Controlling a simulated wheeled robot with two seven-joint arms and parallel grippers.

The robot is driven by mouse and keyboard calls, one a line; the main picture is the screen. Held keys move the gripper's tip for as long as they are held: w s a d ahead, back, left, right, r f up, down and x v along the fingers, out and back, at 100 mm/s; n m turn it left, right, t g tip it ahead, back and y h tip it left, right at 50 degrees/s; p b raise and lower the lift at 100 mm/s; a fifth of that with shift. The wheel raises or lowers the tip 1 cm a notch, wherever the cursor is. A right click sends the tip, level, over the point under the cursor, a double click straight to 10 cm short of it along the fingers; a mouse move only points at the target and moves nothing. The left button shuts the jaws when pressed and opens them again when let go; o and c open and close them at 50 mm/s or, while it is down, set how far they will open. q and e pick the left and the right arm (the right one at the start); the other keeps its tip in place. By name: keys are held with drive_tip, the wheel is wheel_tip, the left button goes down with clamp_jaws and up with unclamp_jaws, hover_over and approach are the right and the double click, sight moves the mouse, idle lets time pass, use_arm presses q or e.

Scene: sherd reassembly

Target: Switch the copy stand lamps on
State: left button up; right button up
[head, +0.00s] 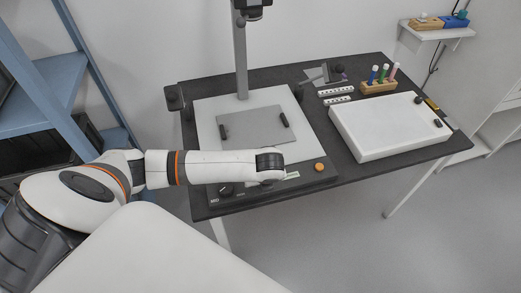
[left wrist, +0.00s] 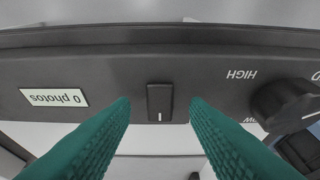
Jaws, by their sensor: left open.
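The copy stand (head: 205,115) is on the dark table, with a post at its back and a dark front panel. In the left wrist view, upside down, the panel (left wrist: 90,65) carries a black rocker switch (left wrist: 159,102) with a white line mark. My left gripper (left wrist: 160,108) is open and empty, its green fingertips on either side of the switch. I cannot tell whether they touch the panel. One lamp head (head: 173,97) is at the stand's left, another (head: 328,72) at its right; neither visibly glows. In the head view, my arm hides the switch. My right gripper is out of view.
A knob (left wrist: 285,100) marked HIGH sits beside the switch, and a "0 photos" label (left wrist: 53,97) on the other side. An orange button (head: 319,167) is at the panel's right end. A white tray (head: 385,130) and marker rack (head: 378,87) stand at right.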

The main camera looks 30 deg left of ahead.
use_arm(q)
drive_tip(key=shift+w+a+f, duration=0.1)
drive_tip(key=shift+f, duration=0.25)
clamp_jaws()
drive_tip(key=p, duration=0.2)
drive_tip(key=r+g+h+p, duration=0.1)
drive_tip(key=shift+w+a+p, duration=0.15)
drive_tip(key=shift+a+p, duration=0.1)
drive_tip(key=shift+p, duration=0.1)
drive_tip(key=shift+w+a+f+g+h, duration=0.1)
drive_tip(key=shift+f+g+h, duration=0.1)
drive_tip(key=shift+g+h, duration=0.3)
drive_tip(key=shift+w+a+f+g+h+p, duration=0.1)
drive_tip(key=shift+f+g+h+p, duration=0.1)
drive_tip(key=shift+g+h+p, duration=0.35)
unclamp_jaws()
